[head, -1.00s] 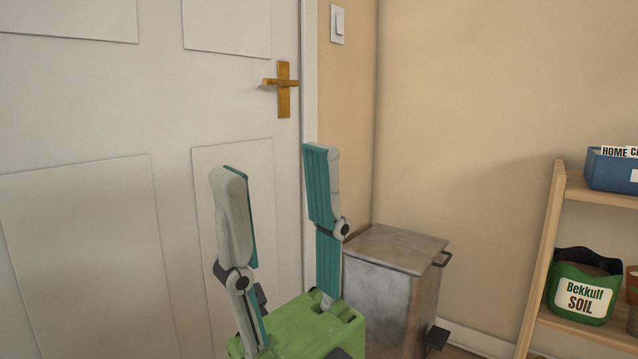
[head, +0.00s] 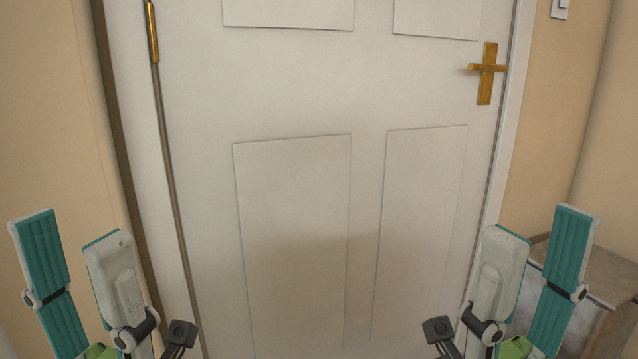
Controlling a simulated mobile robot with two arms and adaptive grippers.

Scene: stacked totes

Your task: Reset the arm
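My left gripper (head: 75,240) is at the lower left of the head view, fingers pointing up. Its two teal-padded fingers stand apart with nothing between them. My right gripper (head: 535,235) is at the lower right, also pointing up, with its fingers apart and empty. Both grippers are in front of a closed white door (head: 295,90), one to each side of the picture. The lower parts of both arms are cut off by the bottom edge.
The door has a brass handle (head: 486,70) at the upper right and a brass hinge (head: 152,30) at the upper left. A grey metal bin (head: 610,275) stands behind my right gripper at the right edge. A light switch (head: 560,8) is at the top right.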

